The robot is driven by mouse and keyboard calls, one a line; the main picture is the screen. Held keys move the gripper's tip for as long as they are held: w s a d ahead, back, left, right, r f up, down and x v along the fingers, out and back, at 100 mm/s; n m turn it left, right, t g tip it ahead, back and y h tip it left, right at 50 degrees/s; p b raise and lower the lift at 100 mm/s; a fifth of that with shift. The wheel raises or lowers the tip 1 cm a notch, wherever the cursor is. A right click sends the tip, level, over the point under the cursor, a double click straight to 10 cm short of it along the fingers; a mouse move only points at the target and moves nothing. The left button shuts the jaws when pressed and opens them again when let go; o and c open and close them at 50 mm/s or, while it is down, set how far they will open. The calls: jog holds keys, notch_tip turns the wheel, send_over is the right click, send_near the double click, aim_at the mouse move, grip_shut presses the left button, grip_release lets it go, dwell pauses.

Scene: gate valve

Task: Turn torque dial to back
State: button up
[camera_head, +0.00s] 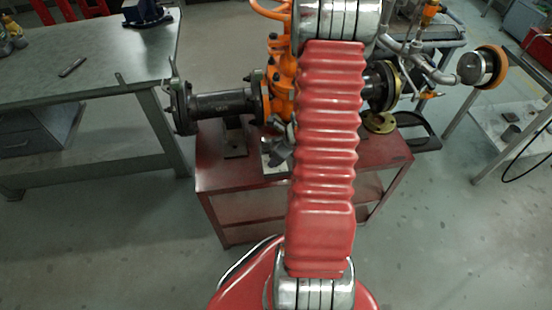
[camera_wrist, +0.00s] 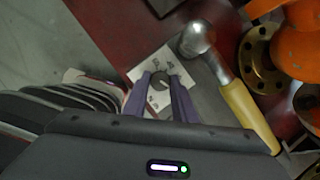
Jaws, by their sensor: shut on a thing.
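The torque dial (camera_wrist: 159,82) is a small dark round knob with a light mark on its face, on a white plate (camera_wrist: 150,62) in the wrist view. The two purple-grey fingers of my gripper (camera_wrist: 160,88) lie on either side of the dial and are shut on it. In the head view my gripper (camera_head: 279,152) is low over the red cart top, beside my red arm. A bit of the white plate (camera_head: 270,158) shows there. The dial itself is hidden in the head view.
The orange gate valve (camera_head: 281,78) with its dark pipe (camera_head: 225,104) stands on the red cart (camera_head: 235,180). In the wrist view a hammer-like tool (camera_wrist: 248,112) with a yellow handle and a brass flange (camera_wrist: 257,62) lie close at right. A workbench (camera_head: 85,60) stands at left.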

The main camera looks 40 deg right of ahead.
dwell(0.4)
jog(key=o, duration=0.8)
jog(key=shift+c, duration=0.2)
jog(key=shift+r, duration=0.1)
jog(key=a+v, duration=0.1)
jog(key=v, duration=1.2)
jog(key=shift+d+r, duration=0.3)
jog(key=shift+d, duration=0.2)
